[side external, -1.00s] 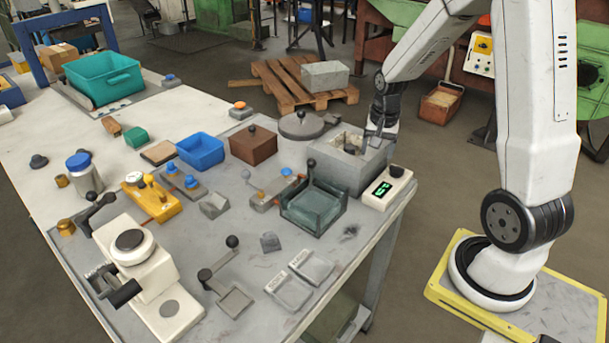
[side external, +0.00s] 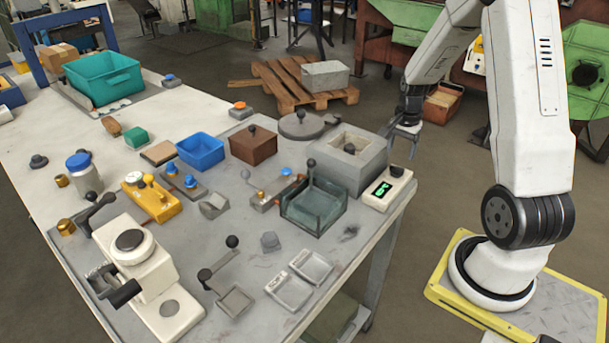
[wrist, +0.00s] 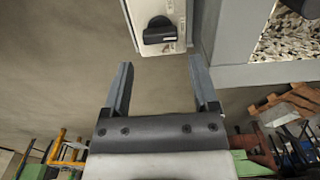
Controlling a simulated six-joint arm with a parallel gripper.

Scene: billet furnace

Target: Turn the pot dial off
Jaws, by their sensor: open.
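The pot dial is a black knob (side external: 397,171) on top of a white control box (side external: 376,199) with a lit green display, at the table's right edge. In the wrist view the black knob (wrist: 160,32) lies ahead of the fingers, its bar roughly crosswise. My gripper (side external: 405,142) hangs beyond the table edge, behind and to the right of the box. In the wrist view my gripper (wrist: 160,66) has its fingers spread and empty, apart from the knob. The display's digits are too small to read.
The grey pot block (side external: 347,177) with an open top stands beside the control box. A clear-walled bin (side external: 314,210) stands in front of it. Blue bin (side external: 201,152), brown box (side external: 253,145) and levers crowd the table's middle.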

